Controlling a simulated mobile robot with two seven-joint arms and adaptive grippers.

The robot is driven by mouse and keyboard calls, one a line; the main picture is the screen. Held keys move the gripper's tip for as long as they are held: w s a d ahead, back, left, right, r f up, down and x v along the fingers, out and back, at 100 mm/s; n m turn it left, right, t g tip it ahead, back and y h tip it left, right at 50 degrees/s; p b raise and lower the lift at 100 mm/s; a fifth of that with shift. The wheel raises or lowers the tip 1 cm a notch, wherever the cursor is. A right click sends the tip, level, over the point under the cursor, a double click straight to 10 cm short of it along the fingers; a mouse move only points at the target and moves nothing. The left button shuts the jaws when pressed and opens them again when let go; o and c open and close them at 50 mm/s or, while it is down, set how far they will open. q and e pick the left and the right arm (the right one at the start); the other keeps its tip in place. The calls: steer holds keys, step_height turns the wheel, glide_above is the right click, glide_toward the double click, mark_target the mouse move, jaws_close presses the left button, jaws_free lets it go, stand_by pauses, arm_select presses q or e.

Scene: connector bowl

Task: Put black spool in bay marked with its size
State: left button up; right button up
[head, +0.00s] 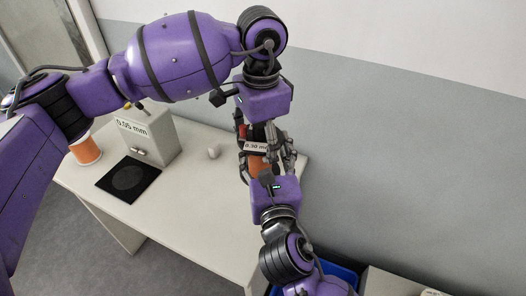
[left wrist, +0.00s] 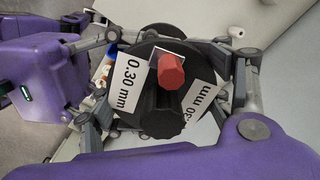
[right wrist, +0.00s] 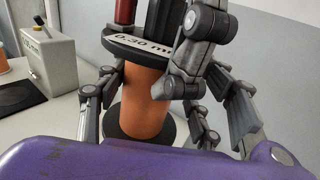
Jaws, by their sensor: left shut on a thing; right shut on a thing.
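The spool (head: 257,163) has black flanges and an orange winding. Its black top flange shows in the left wrist view (left wrist: 150,112), with white labels reading "0.30 mm" and a red knob-like piece (left wrist: 171,72) over it. The right wrist view shows its orange winding (right wrist: 145,103) upright between black flanges. My left gripper (head: 262,138) is shut on the spool from above, its fingers around the flange. My right gripper (head: 268,165) is shut on it from the near side. The fingers hide part of the spool. No marked bay can be made out.
A grey box (head: 155,148) labelled "0.05 mm" stands on the pale table (head: 180,205), behind a black mat (head: 130,180). An orange spool (head: 85,150) is at the left and a small whitish object (head: 213,152) near the middle. A blue bin (head: 340,272) is low at right.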

arm_select(q)
steer(key=o, duration=1.2)
steer(key=shift+s+d+r, duration=0.15)
steer(key=shift+s+d, duration=0.15)
steer(key=shift+d, duration=0.35)
arm_select(e)
steer(key=shift+s+a+r+y, duration=0.2)
steer(key=shift+a+y, duration=0.1)
steer(key=shift+a, duration=0.35)
arm_select(q)
steer(key=o, duration=0.5)
arm_select(e)
steer(key=shift+f, duration=0.15)
steer(key=shift+c, duration=0.8)
arm_select(q)
steer(key=shift+w, duration=0.1)
arm_select(e)
steer(key=shift+d, duration=0.1)
arm_select(q)
steer(key=shift+a, duration=0.1)
arm_select(e)
steer(key=shift+f, duration=0.1)
arm_select(q)
steer(key=shift+r, duration=0.1)
arm_select(e)
steer(key=shift+d, duration=0.1)
